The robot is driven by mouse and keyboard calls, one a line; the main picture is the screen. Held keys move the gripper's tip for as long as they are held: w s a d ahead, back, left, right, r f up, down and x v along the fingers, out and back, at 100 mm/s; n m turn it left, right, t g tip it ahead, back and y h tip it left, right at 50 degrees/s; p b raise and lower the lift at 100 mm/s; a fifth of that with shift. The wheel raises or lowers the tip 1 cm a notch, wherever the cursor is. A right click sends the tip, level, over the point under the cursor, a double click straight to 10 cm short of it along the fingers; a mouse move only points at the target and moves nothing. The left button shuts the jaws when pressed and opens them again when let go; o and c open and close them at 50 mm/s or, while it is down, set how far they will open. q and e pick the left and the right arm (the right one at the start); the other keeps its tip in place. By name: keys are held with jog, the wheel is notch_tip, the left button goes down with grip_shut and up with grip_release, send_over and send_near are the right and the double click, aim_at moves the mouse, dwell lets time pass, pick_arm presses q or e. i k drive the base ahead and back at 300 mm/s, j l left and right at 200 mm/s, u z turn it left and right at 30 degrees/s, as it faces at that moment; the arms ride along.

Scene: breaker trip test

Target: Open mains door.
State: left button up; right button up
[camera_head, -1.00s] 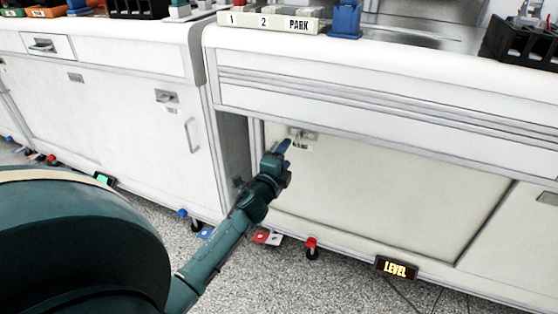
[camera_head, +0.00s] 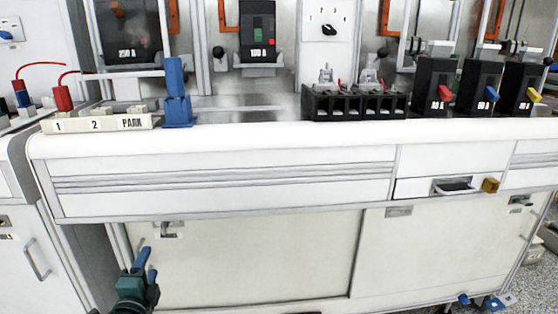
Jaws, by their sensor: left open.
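A cream cabinet door (camera_head: 255,262) under the bench looks closed, flush in its frame; I take it for the mains door. A small metal latch handle (camera_head: 169,229) is at its upper left corner; any label there is unreadable now. My left gripper (camera_head: 146,259), dark teal with blue fingers, is at the bottom left, open and empty. Its fingertips point up, a little below and left of the handle in the picture. I see no contact, though the depth gap is hard to judge. My right gripper is not in view.
A bench top (camera_head: 270,137) overhangs the door. On it are a block marked 1, 2, PARK (camera_head: 100,124), a blue stand (camera_head: 176,95), a black terminal block (camera_head: 352,103) and breakers with coloured levers (camera_head: 436,88). A second door panel (camera_head: 440,250) is at right.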

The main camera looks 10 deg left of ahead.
aim_at(200, 264)
jog(key=k+l, duration=0.15)
jog(key=k, duration=0.35)
jog(key=k+l, duration=0.2)
jog(key=k, duration=0.25)
